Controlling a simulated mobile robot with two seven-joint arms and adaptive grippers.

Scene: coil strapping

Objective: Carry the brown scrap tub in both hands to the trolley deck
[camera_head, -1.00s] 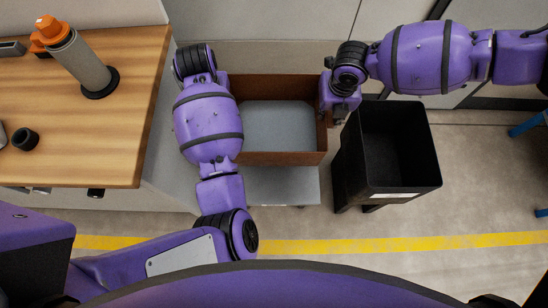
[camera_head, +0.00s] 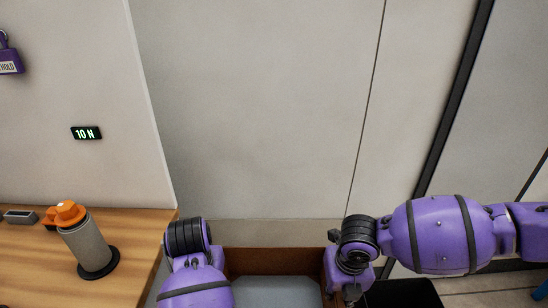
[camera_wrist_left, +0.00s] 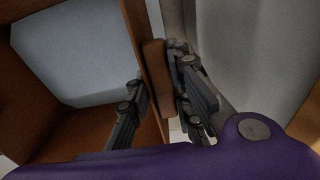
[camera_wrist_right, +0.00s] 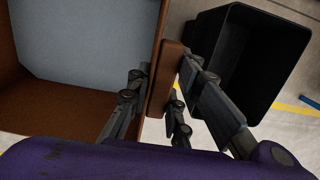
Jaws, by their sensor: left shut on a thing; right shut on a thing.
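The brown scrap tub (camera_head: 275,262) is at the bottom centre of the head view, cut off by the lower edge; its inside bottom is grey. My right gripper (camera_head: 345,286) is at its right side. In the right wrist view my right gripper (camera_wrist_right: 160,88) is shut on the tub's side wall (camera_wrist_right: 168,70), one finger inside and one outside. In the left wrist view my left gripper (camera_wrist_left: 158,88) is shut on the opposite wall (camera_wrist_left: 155,70) the same way; the head view hides it behind my arm. I cannot identify the trolley deck in the current views.
A wooden bench (camera_head: 130,232) with an orange-topped grey cylinder (camera_head: 84,245) stands to the left. A black bin (camera_head: 400,294) is close on the tub's right and shows in the right wrist view (camera_wrist_right: 240,60). Pale panels close off the back.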

